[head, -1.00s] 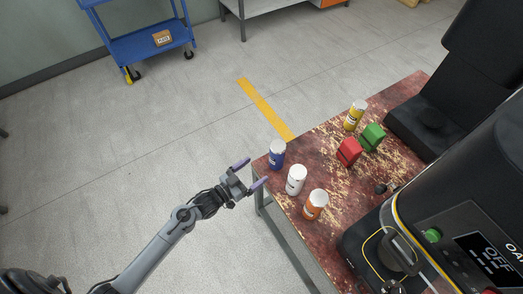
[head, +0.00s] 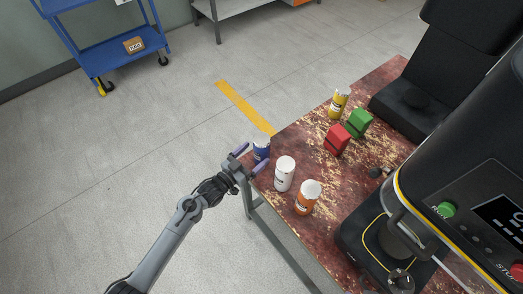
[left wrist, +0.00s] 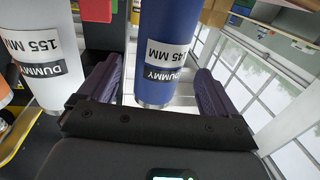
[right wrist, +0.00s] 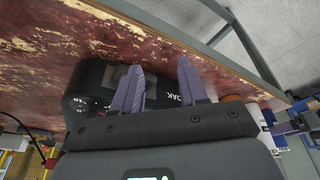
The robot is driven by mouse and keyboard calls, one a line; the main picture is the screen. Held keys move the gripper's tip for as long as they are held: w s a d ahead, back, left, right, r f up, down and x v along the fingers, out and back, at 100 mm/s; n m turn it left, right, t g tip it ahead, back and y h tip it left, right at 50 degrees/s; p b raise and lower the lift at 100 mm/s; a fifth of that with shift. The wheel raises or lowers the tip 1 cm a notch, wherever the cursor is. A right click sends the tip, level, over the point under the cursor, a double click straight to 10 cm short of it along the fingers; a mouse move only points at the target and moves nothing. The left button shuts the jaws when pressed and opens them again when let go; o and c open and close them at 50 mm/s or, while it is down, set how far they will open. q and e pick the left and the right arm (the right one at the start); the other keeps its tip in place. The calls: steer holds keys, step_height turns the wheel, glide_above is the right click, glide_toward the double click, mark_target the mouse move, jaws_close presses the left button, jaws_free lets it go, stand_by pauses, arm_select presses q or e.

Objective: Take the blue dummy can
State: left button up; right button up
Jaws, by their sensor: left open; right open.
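The blue dummy can (head: 261,149) stands near the left corner of the worn table. My left gripper (head: 251,160) is open, with its purple fingers on either side of the can. In the left wrist view the blue can (left wrist: 165,45), labelled "DUMMY 145 MM", is between the open fingers (left wrist: 158,90). A small gap shows on both sides; whether either finger touches is hard to tell. My right gripper (right wrist: 160,85) is open with nothing between its fingertips. It is outside the head view.
A white can (head: 284,174) labelled "155 MM" stands close to the blue one, then an orange can (head: 306,198). A yellow can (head: 339,104), a red block (head: 337,140) and a green block (head: 358,123) are farther back. Black machines occupy the right side. A black device (right wrist: 90,85) is near my right gripper.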

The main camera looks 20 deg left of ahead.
mark_target(262, 148)
arm_select(q)
steer(key=shift+b+x, duration=0.5)
steer(key=shift+x, duration=1.9)
steer(key=shift+r, duration=0.15)
steer(key=c, duration=1.2)
